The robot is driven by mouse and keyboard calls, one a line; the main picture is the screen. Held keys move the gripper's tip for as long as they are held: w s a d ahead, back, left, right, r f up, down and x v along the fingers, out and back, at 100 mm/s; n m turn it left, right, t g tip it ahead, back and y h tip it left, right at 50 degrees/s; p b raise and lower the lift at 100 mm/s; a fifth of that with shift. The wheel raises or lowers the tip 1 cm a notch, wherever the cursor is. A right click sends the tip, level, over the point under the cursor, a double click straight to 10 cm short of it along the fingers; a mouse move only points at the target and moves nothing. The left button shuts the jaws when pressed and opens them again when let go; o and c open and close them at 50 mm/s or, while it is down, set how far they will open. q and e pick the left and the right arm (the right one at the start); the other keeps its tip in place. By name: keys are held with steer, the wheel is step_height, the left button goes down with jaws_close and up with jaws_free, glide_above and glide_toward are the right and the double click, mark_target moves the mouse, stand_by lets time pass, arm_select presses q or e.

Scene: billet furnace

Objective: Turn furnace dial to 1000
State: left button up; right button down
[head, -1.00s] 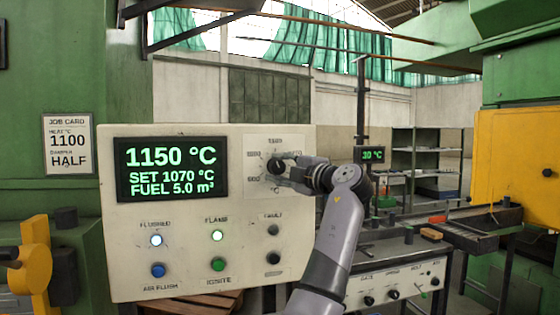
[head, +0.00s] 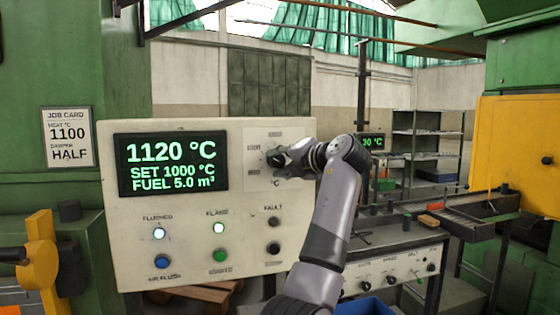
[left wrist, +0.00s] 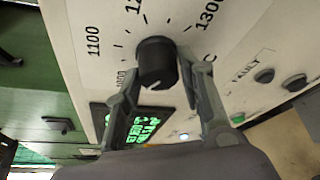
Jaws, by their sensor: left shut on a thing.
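The black furnace dial (left wrist: 156,62) sits on the cream control panel (head: 120,260). In the left wrist view the numbers 1100 and 1300 show around it, with a partly hidden number at lower left. My left gripper (head: 284,161) is shut on the dial, one finger on each side; it also shows in the left wrist view (left wrist: 160,80). The panel display (head: 172,164) reads 1120 °C, SET 1000 °C, FUEL 5.0 m³. My right gripper is not in view.
Below the display are a blue button (head: 162,261), a green button (head: 220,256) and dark ones. A workbench (head: 400,262) and shelves (head: 428,145) stand to the right.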

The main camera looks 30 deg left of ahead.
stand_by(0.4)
arm_select(q)
steer(key=o, duration=1.1)
steer(key=v, duration=1.2)
